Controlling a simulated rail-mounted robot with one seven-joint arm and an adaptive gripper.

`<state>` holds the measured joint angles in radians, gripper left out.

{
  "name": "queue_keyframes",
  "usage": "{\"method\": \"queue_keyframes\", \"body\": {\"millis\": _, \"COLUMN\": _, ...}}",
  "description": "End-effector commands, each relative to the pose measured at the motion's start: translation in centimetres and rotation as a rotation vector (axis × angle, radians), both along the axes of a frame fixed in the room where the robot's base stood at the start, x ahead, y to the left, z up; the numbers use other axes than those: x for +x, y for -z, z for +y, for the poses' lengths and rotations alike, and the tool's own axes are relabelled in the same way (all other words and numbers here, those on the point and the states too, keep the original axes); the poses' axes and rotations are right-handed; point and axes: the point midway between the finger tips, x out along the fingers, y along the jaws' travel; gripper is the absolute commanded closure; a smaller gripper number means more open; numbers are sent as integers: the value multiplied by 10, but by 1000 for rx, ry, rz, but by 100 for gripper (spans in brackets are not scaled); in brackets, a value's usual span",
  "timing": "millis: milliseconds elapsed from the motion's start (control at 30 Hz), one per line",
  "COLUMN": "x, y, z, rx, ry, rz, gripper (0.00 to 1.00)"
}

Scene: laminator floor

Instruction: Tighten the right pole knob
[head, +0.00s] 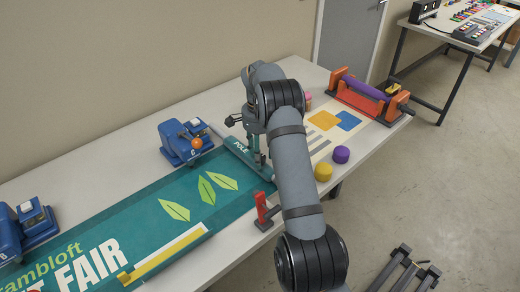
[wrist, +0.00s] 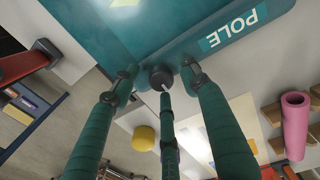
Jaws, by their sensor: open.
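The pole (head: 235,150) is a teal bar labelled POLE lying across the green banner (head: 150,205); its labelled end also shows in the wrist view (wrist: 240,32). A dark round knob (wrist: 160,77) with a pale mark sits at the pole's end in the wrist view. My gripper (head: 256,160) points down over the pole in the head view and hides the knob there. In the wrist view my gripper (wrist: 158,73) has its green fingers spread around the knob, open. I cannot tell whether any fingertip touches it.
A red clamp (head: 263,212) stands at the table's front edge. Yellow (head: 323,171) and purple (head: 341,154) cylinders stand right of my arm. An orange roller stand (head: 367,97) is at the far right end.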

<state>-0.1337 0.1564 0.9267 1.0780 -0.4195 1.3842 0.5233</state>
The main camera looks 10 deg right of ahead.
Motion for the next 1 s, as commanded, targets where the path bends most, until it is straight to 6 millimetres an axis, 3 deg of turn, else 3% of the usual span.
{"method": "queue_keyframes", "body": {"millis": 167, "x": 2, "y": -23, "z": 0, "rx": -1, "ry": 0, "rz": -6, "gripper": 55}}
{"method": "queue_keyframes", "body": {"millis": 500, "x": 5, "y": -93, "z": 2, "rx": -1, "ry": 0, "rz": -4, "gripper": 55}}
{"method": "queue_keyframes", "body": {"millis": 700, "x": 5, "y": -111, "z": 2, "rx": -1, "ry": -1, "rz": -1, "gripper": 55}}
{"method": "queue_keyframes", "body": {"millis": 1000, "x": 4, "y": -118, "z": 3, "rx": 1, "ry": 0, "rz": 0, "gripper": 55}}
